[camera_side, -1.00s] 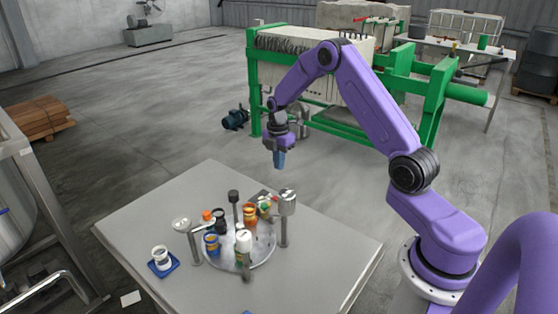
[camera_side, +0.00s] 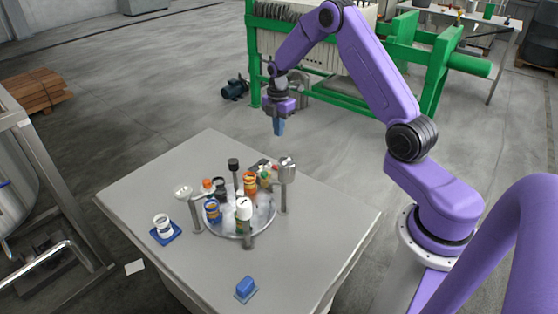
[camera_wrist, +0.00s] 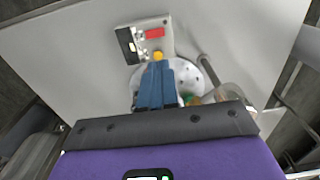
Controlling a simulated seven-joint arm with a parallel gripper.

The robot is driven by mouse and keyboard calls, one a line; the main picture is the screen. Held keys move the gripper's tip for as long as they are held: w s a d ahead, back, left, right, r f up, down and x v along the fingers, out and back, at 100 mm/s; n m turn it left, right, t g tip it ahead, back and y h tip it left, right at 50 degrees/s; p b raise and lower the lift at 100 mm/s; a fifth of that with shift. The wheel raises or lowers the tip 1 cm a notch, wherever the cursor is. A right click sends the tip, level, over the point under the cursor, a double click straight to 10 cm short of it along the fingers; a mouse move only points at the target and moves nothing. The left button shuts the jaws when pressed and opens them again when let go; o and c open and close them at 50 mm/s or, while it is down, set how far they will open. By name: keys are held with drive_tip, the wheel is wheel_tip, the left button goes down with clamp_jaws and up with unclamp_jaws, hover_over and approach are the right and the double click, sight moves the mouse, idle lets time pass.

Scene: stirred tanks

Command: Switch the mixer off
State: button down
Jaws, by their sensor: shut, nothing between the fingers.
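In the wrist view a grey control box (camera_wrist: 149,42) lies on the table, with a red panel (camera_wrist: 155,33), a black-and-white part (camera_wrist: 127,45) and several small marks. I cannot tell the switch's setting. In the side view the box (camera_side: 257,164) is partly hidden behind the bottles. A round plate (camera_side: 235,232) carries several bottles and jars, with whitish mist around them. In the wrist view the perforated plate (camera_wrist: 186,72) is partly hidden by my blue fingers. My gripper (camera_side: 279,132) is shut and empty, above the table's far side; it also shows in the wrist view (camera_wrist: 158,64). A yellow part (camera_wrist: 158,55) shows just beyond the fingertips.
Posts stand around the plate, including a grey-headed one (camera_side: 287,171) and a dark-topped one (camera_side: 234,165). The table's right side (camera_side: 330,215) is clear.

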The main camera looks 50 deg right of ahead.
wheel_tip(320, 180, down, 14)
idle(0.6)
